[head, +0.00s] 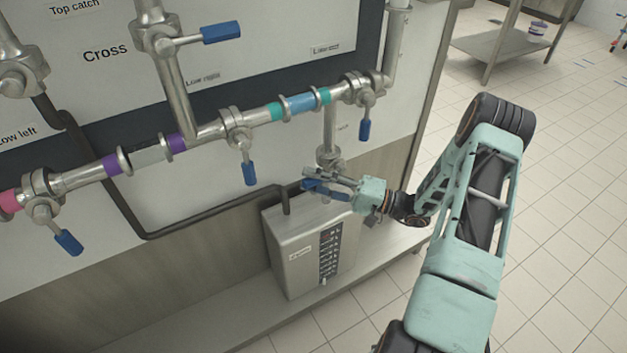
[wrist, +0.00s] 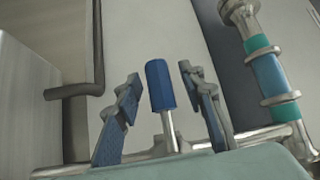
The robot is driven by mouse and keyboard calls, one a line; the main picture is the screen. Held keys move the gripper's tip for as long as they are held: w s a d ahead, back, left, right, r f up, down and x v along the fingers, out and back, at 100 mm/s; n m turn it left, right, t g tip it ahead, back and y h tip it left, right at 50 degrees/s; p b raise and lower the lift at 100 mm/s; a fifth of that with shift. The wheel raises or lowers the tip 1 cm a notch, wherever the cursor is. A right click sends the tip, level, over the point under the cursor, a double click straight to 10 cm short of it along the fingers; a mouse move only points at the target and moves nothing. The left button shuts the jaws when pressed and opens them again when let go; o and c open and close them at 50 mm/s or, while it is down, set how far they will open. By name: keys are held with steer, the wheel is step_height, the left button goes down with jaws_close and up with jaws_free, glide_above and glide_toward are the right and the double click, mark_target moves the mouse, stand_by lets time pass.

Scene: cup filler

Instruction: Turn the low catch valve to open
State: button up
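The low catch valve is on the short vertical pipe (head: 330,125) below the right end of the main pipe in the head view. A label beside it is mostly hidden. My gripper (head: 312,181) is at this valve, reaching in from the right. In the wrist view, the blue valve handle (wrist: 159,85) stands between the two fingers of my gripper (wrist: 157,88). The fingers are open, with a gap on each side of the handle. In the head view the fingers cover most of the handle, so its angle is hard to tell there.
A grey box (head: 300,255) with a row of switches stands just below my gripper, with a dark hose (head: 205,217) entering its top. Another blue-handled valve (head: 364,130) hangs close above right, and one (head: 249,172) to the left.

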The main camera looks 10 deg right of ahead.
steer(key=shift+c, duration=0.7)
jaws_close()
steer(key=shift+f, duration=0.1)
